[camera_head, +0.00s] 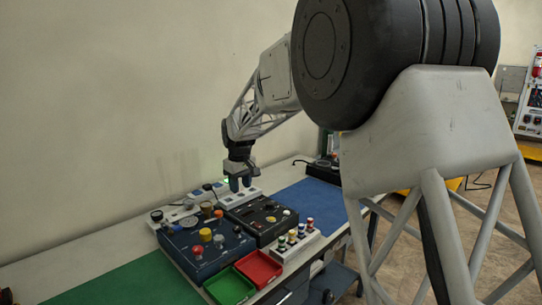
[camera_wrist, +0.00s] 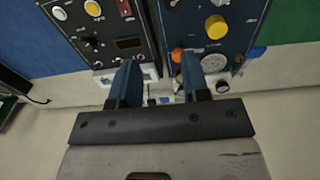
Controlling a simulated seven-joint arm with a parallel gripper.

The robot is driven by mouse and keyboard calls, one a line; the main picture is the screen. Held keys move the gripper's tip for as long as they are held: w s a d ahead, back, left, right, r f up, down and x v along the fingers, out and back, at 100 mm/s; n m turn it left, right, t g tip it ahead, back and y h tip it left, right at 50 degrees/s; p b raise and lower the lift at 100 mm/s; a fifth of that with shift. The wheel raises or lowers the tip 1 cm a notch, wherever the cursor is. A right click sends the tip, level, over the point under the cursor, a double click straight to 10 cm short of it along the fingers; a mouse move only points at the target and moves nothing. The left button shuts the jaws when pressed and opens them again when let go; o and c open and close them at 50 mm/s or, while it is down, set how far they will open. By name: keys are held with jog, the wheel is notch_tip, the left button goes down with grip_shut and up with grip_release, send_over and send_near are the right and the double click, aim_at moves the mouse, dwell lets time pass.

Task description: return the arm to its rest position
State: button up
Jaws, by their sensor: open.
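My gripper (camera_head: 240,184) points down above the back edge of the control panels in the head view. In the wrist view its two blue fingers (camera_wrist: 160,88) stand apart with nothing between them. The black panel (camera_head: 262,217) with small knobs lies below and in front of it. The dark blue panel (camera_head: 207,247) with a yellow knob (camera_wrist: 216,27) and a gauge lies beside that. Both panels show in the wrist view, the black one on the left. My arm reaches out over the table from the right.
Red (camera_head: 259,268) and green (camera_head: 229,287) trays sit at the table's front edge. A white rack (camera_head: 296,241) holds several small capped items. A white power strip (camera_head: 187,208) lies behind the panels. Blue (camera_head: 311,199) and green (camera_head: 128,283) mats are mostly bare. A wall stands behind the table.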

jog(key=s+d+r+m+t, duration=0.15)
jog(key=s+d+r, duration=0.25)
jog(key=s+d, duration=0.6)
jog(key=s+d+r+m, duration=0.35)
jog(key=s+d, duration=0.55)
jog(key=s, duration=0.4)
jog(key=s+d+f+m, duration=0.1)
jog(key=s+d+f, duration=0.1)
jog(key=s, duration=0.7)
jog(key=s+d+f+m, duration=0.1)
jog(key=s+d, duration=0.3)
jog(key=s, duration=0.5)
jog(key=s+d+f+m, duration=0.2)
jog(key=s+d+f, duration=0.1)
jog(key=s, duration=0.6)
jog(key=shift+s+d+f+t, duration=0.35)
jog(key=shift+d, duration=0.1)
